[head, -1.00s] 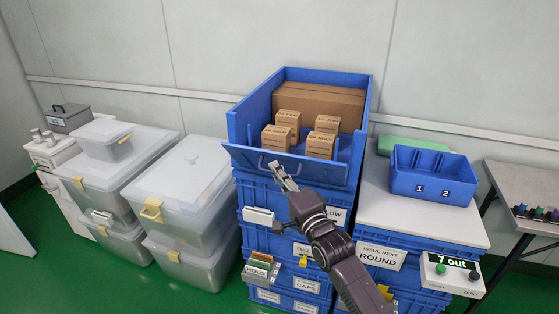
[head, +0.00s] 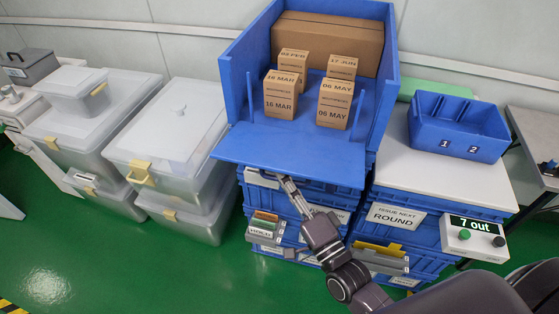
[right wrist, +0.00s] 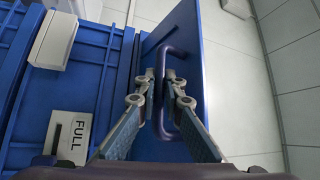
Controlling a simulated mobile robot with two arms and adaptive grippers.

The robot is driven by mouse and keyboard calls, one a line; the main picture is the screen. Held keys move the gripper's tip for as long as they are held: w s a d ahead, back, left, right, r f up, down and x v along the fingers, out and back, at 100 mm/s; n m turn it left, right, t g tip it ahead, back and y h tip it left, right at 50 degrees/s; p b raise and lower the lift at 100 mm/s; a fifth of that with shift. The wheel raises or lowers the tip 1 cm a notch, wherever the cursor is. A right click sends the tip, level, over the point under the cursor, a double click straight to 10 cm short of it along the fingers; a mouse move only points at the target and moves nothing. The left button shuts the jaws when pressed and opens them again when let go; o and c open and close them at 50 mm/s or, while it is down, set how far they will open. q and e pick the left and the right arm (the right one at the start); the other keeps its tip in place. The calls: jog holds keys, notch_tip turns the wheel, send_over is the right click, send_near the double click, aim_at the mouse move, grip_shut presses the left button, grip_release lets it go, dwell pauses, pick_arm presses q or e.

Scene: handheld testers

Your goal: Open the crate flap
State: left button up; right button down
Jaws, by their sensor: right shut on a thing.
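The blue crate (head: 384,95) stands on top of a stack of blue crates. Its front flap (head: 290,155) is folded down and outward, so the crate's front is open. In the right wrist view the flap (right wrist: 187,38) shows as a blue panel with a dark blue bar handle (right wrist: 174,51). My right gripper (head: 287,183) is at the flap's front edge. In the right wrist view its fingers (right wrist: 161,78) are shut on the handle. Several small dated cardboard boxes (head: 281,94) stand inside the crate, upright. My left gripper is not in view.
A long cardboard box (head: 330,40) lies at the crate's back. A divided blue bin (head: 458,127) stands on the white top (head: 425,175) at the right. Clear lidded tubs (head: 165,130) stand left. Card holders (head: 265,229) stick out from the stack below. Green floor is free at front left.

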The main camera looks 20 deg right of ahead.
jog(key=shift+a+f, duration=0.1)
jog(key=shift+f, duration=0.15)
jog(key=c, duration=2)
grip_release()
jog(key=shift+c, duration=0.2)
jog(key=v, duration=1.2)
jog(key=s+d+f+n+g+h, duration=0.1)
jog(key=s+f+n+g, duration=0.15)
jog(key=f, duration=0.95)
jog(key=s+d+f+n+g, duration=0.1)
jog(key=f+n+g, duration=0.25)
jog(key=f, duration=0.85)
jog(key=s+d+f+n+g+h, duration=0.15)
jog(key=f+g, duration=0.25)
jog(key=f, duration=0.8)
jog(key=s+d+f+n+g+h, duration=0.1)
jog(key=s+f+n+g, duration=0.3)
jog(key=s+f, duration=0.5)
jog(key=s+f+n+g, duration=0.4)
jog(key=s+f, duration=0.5)
jog(key=s, duration=0.5)
jog(key=shift+s+d+f+g+h, duration=0.35)
jog(key=shift+s+f+g, duration=0.05)
jog(key=shift+g, duration=0.2)
